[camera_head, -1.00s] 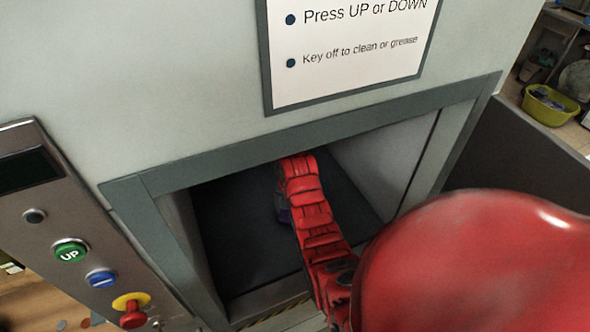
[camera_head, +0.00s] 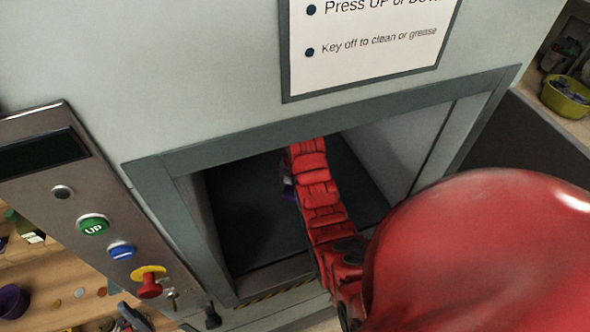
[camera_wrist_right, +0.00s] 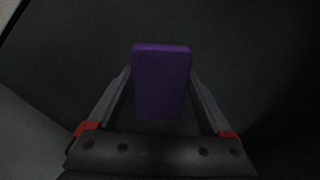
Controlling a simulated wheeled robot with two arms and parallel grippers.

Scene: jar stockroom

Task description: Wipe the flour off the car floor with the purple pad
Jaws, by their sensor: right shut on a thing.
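The purple pad (camera_wrist_right: 162,82) is held between the two fingers of my right gripper (camera_wrist_right: 160,95) in the right wrist view. Whether the pad touches the floor I cannot tell. My left gripper is not in view.
The opening has a grey-green frame (camera_head: 160,200) close around my arm. A control panel (camera_head: 95,195) with a green UP button (camera_head: 93,226) and a red knob (camera_head: 150,288) is at left. A notice (camera_head: 365,45) hangs above. A yellow-green basin (camera_head: 566,97) stands at far right.

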